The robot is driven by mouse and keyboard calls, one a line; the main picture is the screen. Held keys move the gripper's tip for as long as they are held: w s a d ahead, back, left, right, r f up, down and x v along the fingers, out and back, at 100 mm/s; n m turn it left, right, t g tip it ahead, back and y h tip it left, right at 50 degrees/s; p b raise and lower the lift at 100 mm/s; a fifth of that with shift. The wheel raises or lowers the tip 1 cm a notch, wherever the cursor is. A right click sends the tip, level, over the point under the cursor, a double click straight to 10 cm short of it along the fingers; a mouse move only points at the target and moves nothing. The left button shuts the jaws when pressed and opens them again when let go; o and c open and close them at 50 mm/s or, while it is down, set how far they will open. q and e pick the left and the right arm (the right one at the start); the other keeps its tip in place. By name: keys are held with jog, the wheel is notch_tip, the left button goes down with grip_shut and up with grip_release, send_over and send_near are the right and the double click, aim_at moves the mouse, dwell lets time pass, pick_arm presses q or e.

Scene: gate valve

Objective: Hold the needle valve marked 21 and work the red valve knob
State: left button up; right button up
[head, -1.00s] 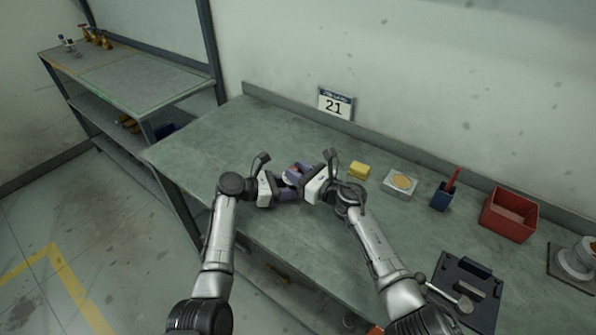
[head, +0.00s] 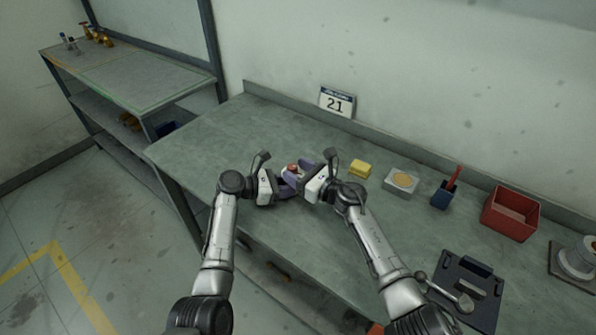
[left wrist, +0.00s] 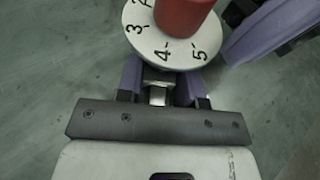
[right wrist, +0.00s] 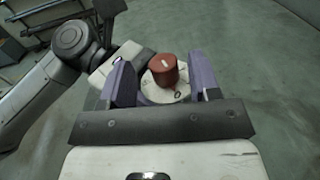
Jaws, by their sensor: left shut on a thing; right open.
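The valve shows as a white numbered dial (left wrist: 165,48) with a red knob (left wrist: 186,14) on top in the left wrist view. In the head view the red knob (head: 292,168) sits between my grippers above the bench. My left gripper (left wrist: 158,88) is shut on a small metal part of the valve beside the dial. My right gripper (right wrist: 164,80) is open, its purple fingers apart on either side of the red knob (right wrist: 163,69) and the dial (right wrist: 165,93). A white mark shows on the knob's top. The valve's lower body is mostly hidden.
A sign reading 21 (head: 337,102) stands at the wall. Right along the grey bench (head: 240,125) are a yellow block (head: 360,169), a plate with a tan disc (head: 401,181), a blue holder (head: 443,195), a red bin (head: 510,214) and a dark fixture (head: 467,290).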

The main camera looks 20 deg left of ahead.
jog(key=shift+s+d, duration=0.1)
jog(key=shift+d, duration=0.65)
jog(key=v, duration=1)
jog(key=shift+s+d, duration=0.2)
jog(key=shift+s, duration=0.1)
jog(key=shift+r, duration=0.15)
